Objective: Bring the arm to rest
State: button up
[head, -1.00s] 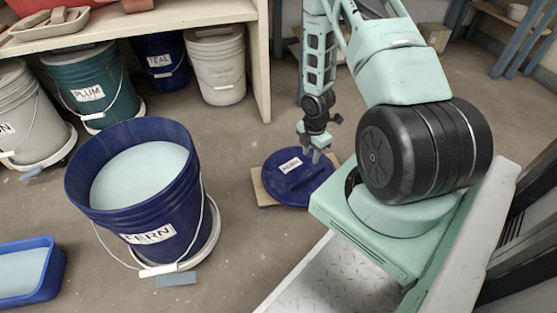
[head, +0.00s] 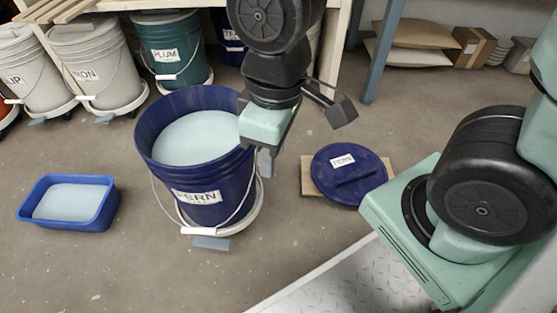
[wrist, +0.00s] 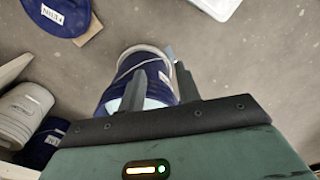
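My gripper (head: 265,160) hangs from my raised arm near the right rim of the open blue FERN bucket (head: 222,196) in the head view. In the wrist view my gripper (wrist: 161,76) has its two dark fingers apart, with nothing seen held. The FERN bucket (wrist: 127,62) shows behind the fingers, partly hidden by them; whether they touch it I cannot tell. The bucket stands upright on a white wheeled base, with pale glaze inside. The blue lid (head: 348,172) lies flat on a board on the floor, right of the bucket; it also shows in the wrist view (wrist: 62,12).
A blue tray (head: 108,212) of pale glaze stands left of the bucket. Lidded buckets, among them PLUM (head: 172,42), stand under a shelf (head: 100,8) at the back left. A blue post (head: 382,50) and cardboard boxes (head: 470,45) are at the back right.

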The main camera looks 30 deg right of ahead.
jog(key=shift+m, duration=0.3)
jog(key=s, duration=0.1)
jog(key=s+r, duration=0.1)
jog(key=s+a, duration=0.1)
jog(key=shift+s+r, duration=0.15)
jog(key=shift+s, duration=0.2)
notch_tip(320, 180, up, 47)
jog(key=p, duration=4.7)
